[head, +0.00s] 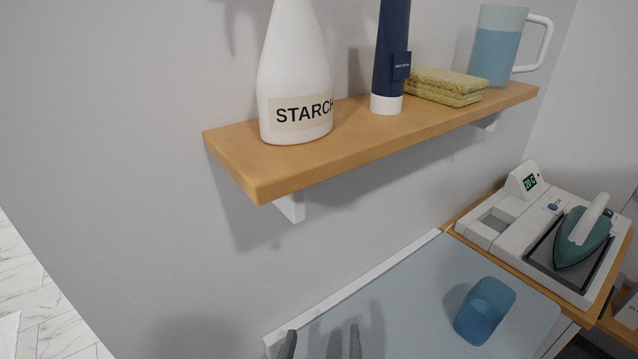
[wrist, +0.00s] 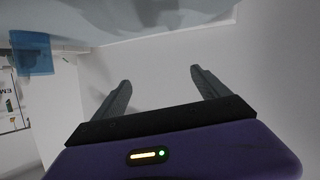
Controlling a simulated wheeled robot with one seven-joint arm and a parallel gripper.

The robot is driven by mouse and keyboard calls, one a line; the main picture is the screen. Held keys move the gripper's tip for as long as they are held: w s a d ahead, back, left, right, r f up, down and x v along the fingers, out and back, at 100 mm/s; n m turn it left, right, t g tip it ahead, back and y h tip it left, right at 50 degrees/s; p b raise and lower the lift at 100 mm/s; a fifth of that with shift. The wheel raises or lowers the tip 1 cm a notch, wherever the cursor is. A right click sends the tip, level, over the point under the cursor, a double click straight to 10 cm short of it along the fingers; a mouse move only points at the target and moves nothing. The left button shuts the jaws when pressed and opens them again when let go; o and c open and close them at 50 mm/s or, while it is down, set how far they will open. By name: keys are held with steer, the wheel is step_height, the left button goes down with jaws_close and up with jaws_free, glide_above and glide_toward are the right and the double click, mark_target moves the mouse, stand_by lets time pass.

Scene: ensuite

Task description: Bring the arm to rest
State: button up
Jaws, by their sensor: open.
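My gripper (head: 322,345) shows at the bottom edge of the head view, only its two grey fingertips in frame. They are apart, over or in front of the pale blue-grey board (head: 410,300). In the wrist view my gripper (wrist: 160,80) has its two dark fingers spread with nothing between them. The rest of my arm is outside the head view.

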steer(key=s+f+n+y, duration=0.3)
steer(key=shift+f+y, duration=0.1)
steer(key=shift+y, duration=0.3)
steer(key=s, duration=0.1)
steer(key=s+d+n+y, duration=0.1)
steer(key=s+y, duration=0.1)
steer(key=s, duration=0.1)
steer(key=shift+d+f, duration=0.25)
steer(key=shift+f, duration=0.15)
steer(key=s+d+r+m+h, duration=0.1)
steer(key=s+d+m+h, duration=0.3)
steer(key=s+d, duration=1.4)
steer(key=s+m, duration=0.1)
steer(key=s, duration=0.2)
steer(key=shift+s+r, duration=0.25)
steer(key=shift+s, duration=0.1)
